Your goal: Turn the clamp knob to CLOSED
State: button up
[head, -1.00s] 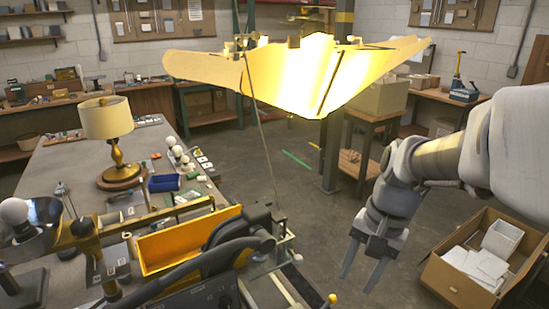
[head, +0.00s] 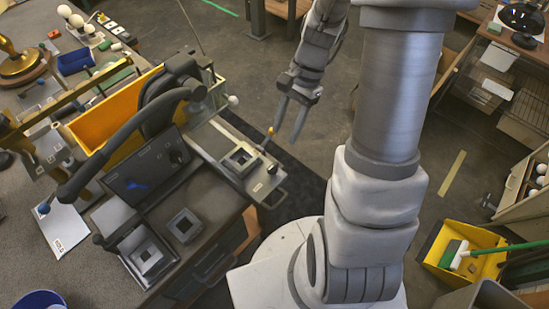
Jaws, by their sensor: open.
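A black control box (head: 128,172) stands on the workbench, left of my gripper. Its face carries a blue knob (head: 137,186) and a black knob (head: 178,156). The lettering is too small to read, so I cannot tell which is the clamp knob or where it points. A metal plate with a square fixture (head: 240,158) lies to the right of the box, with an orange-tipped pin (head: 269,132) at its edge. My gripper (head: 285,138) is open and empty, fingers pointing down, close beside the pin in the picture. Contact cannot be told.
A yellow bin (head: 112,112) and a curved black arm (head: 85,170) stand behind and left of the box. Two more square fixtures (head: 184,226) lie in front. A yellow dustpan (head: 455,262) is on the floor at right. Open floor (head: 350,55) lies behind my gripper.

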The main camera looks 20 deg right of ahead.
aim_at(273, 165)
jog(key=x, duration=1)
jog(key=shift+a+f+b, duration=0.1)
jog(key=shift+f+b, duration=0.2)
jog(key=shift+b, duration=0.1)
grip_shut()
